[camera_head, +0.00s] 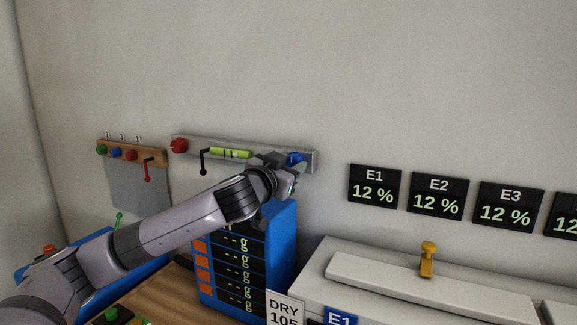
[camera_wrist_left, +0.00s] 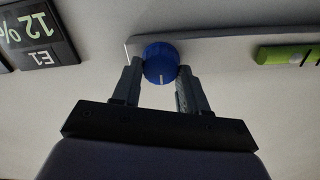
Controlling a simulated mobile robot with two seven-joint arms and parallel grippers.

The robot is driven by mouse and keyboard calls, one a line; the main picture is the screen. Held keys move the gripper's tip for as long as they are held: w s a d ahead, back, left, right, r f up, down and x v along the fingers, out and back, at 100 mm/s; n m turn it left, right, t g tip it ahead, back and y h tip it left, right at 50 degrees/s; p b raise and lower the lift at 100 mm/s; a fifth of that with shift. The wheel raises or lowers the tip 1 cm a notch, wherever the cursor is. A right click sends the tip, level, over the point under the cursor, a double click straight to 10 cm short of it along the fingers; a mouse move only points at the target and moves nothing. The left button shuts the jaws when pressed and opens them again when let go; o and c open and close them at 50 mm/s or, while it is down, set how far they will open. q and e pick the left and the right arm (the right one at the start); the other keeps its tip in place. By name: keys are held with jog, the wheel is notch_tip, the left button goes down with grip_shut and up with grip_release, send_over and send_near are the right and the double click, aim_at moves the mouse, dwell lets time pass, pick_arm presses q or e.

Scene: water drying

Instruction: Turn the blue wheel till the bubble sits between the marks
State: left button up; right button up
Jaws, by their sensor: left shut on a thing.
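The blue wheel (camera_head: 295,158) sits at the right end of a grey wall bar (camera_head: 270,151). In the left wrist view the blue wheel (camera_wrist_left: 161,64) shows a white line on its face and lies between the two fingers. My left gripper (camera_wrist_left: 159,78) is shut on it; in the head view the gripper (camera_head: 287,167) covers part of the wheel. The green level vial (camera_head: 231,153) is on the bar, with dark marks; the bubble is too small to place. The vial (camera_wrist_left: 285,54) also shows partly in the left wrist view. My right gripper is not in view.
A red knob (camera_head: 179,146) and a black lever (camera_head: 203,163) are on the bar's left part. A blue cabinet (camera_head: 283,232) with gram displays stands below my arm. A white dryer (camera_head: 390,278) with a yellow handle (camera_head: 428,259) is at right, under E1 to E3 displays (camera_head: 375,187).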

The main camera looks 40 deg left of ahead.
pick_arm(q)
jog(key=m, duration=0.4)
jog(key=shift+d+m, duration=0.1)
jog(key=shift+m, duration=0.2)
jog(key=m, duration=0.5)
jog(key=shift+f, duration=0.15)
jog(key=m, duration=0.5)
jog(key=shift+f, duration=0.1)
jog(key=m, duration=0.4)
jog(key=shift+m, duration=0.4)
jog(key=shift+f, duration=0.1)
jog(key=o, duration=1.1)
jog(key=shift+c, duration=0.2)
